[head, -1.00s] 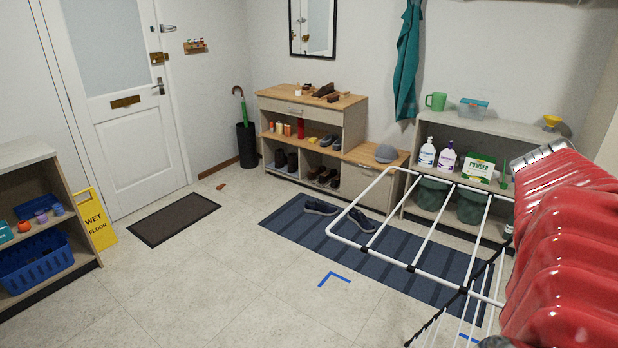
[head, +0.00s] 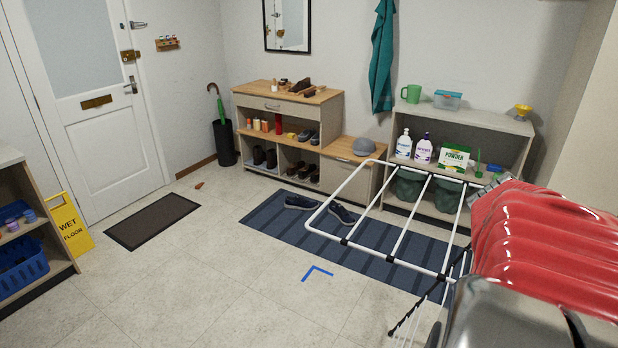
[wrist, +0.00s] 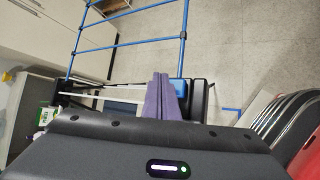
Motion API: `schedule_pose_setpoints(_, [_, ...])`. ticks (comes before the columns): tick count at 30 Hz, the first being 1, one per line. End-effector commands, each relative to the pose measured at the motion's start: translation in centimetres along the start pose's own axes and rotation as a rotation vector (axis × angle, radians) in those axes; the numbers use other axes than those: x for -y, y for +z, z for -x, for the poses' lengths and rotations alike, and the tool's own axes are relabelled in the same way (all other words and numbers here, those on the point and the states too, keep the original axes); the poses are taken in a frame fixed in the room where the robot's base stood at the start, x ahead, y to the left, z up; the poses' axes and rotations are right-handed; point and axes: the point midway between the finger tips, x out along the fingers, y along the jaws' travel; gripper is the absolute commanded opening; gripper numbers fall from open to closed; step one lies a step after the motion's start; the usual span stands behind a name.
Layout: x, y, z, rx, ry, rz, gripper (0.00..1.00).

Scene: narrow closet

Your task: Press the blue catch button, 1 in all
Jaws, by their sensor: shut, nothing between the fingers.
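A small blue block (wrist: 180,86), which looks like the catch button, sits on a black fitting (wrist: 200,97) in the wrist view. My gripper (wrist: 160,77) shows there as two purplish fingers, shut together and empty. Their tips are just left of the blue block; I cannot tell whether they touch it. The folding drying rack (head: 398,231) stands at the lower right of the head view, with white rails and black joints. Its near end is hidden behind my red arm. Neither the button nor my gripper can be made out in the head view.
Blue bars (wrist: 128,43) cross the upper wrist view. A shelf (head: 470,119) with bottles and buckets stands behind the rack. A striped rug (head: 270,222) with shoes lies beneath it. A wet floor sign (head: 69,228) stands at left. The middle floor is clear.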

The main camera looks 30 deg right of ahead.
Motion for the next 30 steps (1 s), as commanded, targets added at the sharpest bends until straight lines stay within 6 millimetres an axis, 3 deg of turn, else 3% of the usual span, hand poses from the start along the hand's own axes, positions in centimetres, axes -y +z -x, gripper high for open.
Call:
schedule_pose_setpoints(8, [0.79, -0.73, -1.04, 0.0, 0.0, 0.0, 0.0])
schedule_pose_setpoints(30, [0.8, -0.7, -1.09, 0.0, 0.0, -0.001, 0.0])
